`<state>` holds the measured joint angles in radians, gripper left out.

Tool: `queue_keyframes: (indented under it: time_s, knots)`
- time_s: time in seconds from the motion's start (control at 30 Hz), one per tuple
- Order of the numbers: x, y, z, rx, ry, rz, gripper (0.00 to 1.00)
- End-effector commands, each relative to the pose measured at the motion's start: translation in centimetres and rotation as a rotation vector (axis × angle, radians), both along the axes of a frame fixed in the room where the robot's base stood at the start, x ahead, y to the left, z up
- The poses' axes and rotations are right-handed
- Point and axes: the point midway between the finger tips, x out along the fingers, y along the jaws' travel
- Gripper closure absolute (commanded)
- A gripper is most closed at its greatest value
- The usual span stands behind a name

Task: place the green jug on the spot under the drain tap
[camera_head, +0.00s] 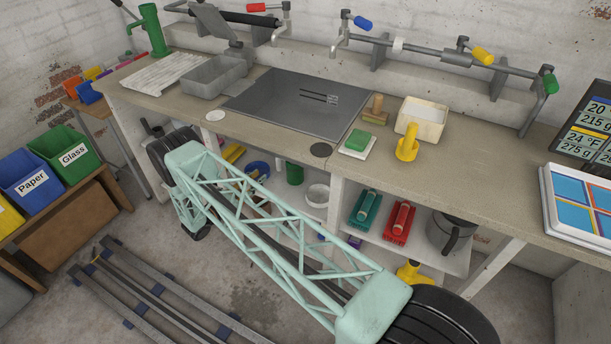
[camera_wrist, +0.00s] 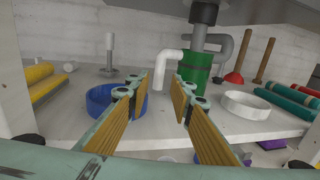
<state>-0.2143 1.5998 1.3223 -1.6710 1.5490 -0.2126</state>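A green cylindrical jug (camera_wrist: 197,74) stands on the shelf under the counter. A bent white piece (camera_wrist: 168,59) shows at its left; I cannot tell whether it is its handle or a pipe. A grey drain pipe (camera_wrist: 198,38) comes down from a black fitting (camera_wrist: 203,12) over the jug. The green jug also shows small in the head view (camera_head: 295,174). My gripper (camera_wrist: 160,90) is open and empty, its two yellow-padded fingers pointing towards the jug and short of it. The head view hides the fingers. I cannot make out the spot or a drain tap for certain.
On the shelf, a blue bowl (camera_wrist: 103,99) stands left of the jug and a white ring-shaped dish (camera_wrist: 247,104) right of it. A red plunger (camera_wrist: 236,76) stands behind. Teal and red rolls (camera_wrist: 291,103) lie at right, yellow ones (camera_wrist: 40,82) at left. The counter (camera_head: 262,133) is above.

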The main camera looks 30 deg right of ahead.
Motion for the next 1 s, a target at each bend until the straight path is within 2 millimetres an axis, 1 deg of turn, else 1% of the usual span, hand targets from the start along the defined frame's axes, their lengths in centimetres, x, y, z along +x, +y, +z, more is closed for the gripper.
queue_keyframes:
  time_s: [0.33, 0.53, 0.67, 1.0]
  knots:
    - [0.0, 0.1, 0.0, 0.0, 0.0, 0.001, 0.79]
    - [0.2, -0.6, 0.0, 0.001, 0.0, -0.001, 0.79]
    - [0.6, -1.7, 0.0, 0.001, 0.0, 0.0, 0.79]
    - [1.9, -5.8, -0.1, 0.001, 0.001, -0.001, 0.79]
